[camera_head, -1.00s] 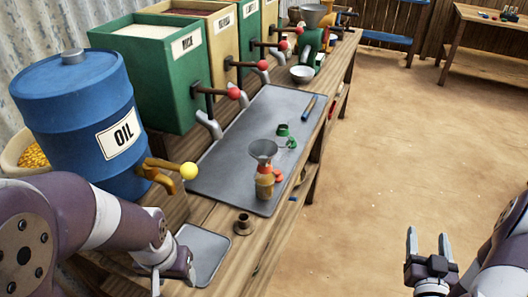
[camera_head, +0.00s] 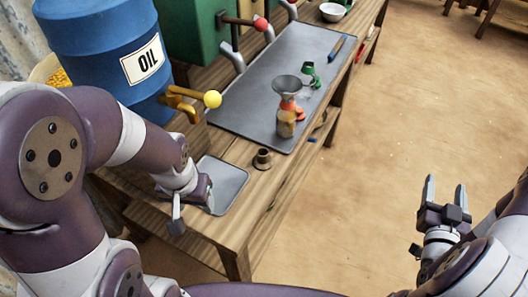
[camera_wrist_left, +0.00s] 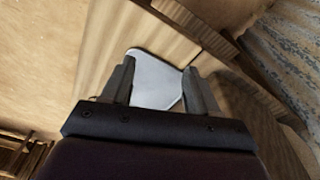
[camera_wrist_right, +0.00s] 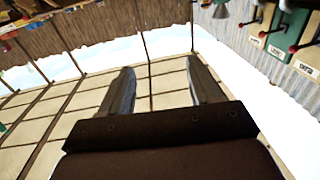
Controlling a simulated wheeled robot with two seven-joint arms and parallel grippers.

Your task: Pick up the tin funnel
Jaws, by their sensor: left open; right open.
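The tin funnel (camera_head: 287,86), a grey cone, sits mouth up in the top of a small bottle (camera_head: 286,125) with an orange part near its neck. Both stand on the grey metal sheet on the bench, near its front right corner. My left gripper (camera_head: 190,208) is over the bench's near end by a small grey plate (camera_head: 226,182), left of and nearer than the funnel. In the left wrist view it is open and empty (camera_wrist_left: 158,75) above that plate. My right gripper (camera_head: 446,188) is open and empty, off the bench at the right.
A blue oil drum (camera_head: 105,50) with a yellow-knobbed tap (camera_head: 212,99) stands left of the funnel. A small brown cup (camera_head: 262,158) is in front. A green item (camera_head: 311,74) and a blue-handled tool (camera_head: 337,46) lie behind. The floor (camera_head: 400,110) at the right is clear.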

